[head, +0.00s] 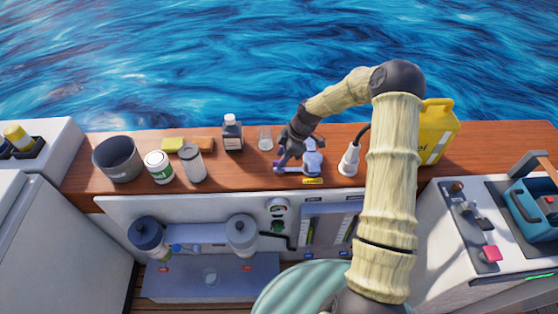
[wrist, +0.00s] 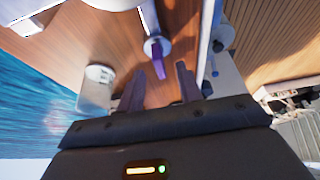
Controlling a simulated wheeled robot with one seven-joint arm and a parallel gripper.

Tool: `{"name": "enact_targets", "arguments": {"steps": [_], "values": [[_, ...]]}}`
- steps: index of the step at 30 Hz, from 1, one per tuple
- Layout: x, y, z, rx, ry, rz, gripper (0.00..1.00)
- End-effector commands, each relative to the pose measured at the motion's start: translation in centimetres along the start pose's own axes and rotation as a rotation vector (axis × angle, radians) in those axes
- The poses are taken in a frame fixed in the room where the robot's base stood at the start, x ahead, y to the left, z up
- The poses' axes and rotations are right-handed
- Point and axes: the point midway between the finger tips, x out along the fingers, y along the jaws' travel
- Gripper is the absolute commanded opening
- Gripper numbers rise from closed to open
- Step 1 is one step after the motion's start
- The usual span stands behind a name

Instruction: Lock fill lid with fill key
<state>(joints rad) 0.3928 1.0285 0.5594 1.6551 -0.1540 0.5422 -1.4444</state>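A purple key-like piece (wrist: 158,62) stands against a round grey disc (wrist: 158,45), probably the fill lid with its key; I cannot tell whether the key is seated. In the head view a bit of purple (head: 280,164) shows beside my gripper (head: 285,158), low over the wooden counter, just behind a yellow label (head: 313,181). In the wrist view my gripper (wrist: 160,70) has its two dark fingers apart, with the purple piece just past the fingertips and lined up with the gap. Nothing is clearly held. A white and blue-grey fitting (head: 312,160) stands right of the gripper.
On the counter (head: 235,178) to the left are a grey bucket (head: 118,160), a green-labelled can (head: 158,167), a grey can (head: 193,164), a dark bottle (head: 232,133) and a glass (head: 265,138). A white nozzle (head: 349,161) and yellow jug (head: 438,130) stand right.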

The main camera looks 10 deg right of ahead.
Motion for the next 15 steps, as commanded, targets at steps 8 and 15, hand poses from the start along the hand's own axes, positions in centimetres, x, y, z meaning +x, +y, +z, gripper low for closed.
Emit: {"name": "enact_targets", "arguments": {"steps": [8,15], "values": [[3.2,0.0,0.0,0.0,0.0,0.0,0.35],[3.5,0.0,0.0,0.0,0.0,0.001,0.35]]}}
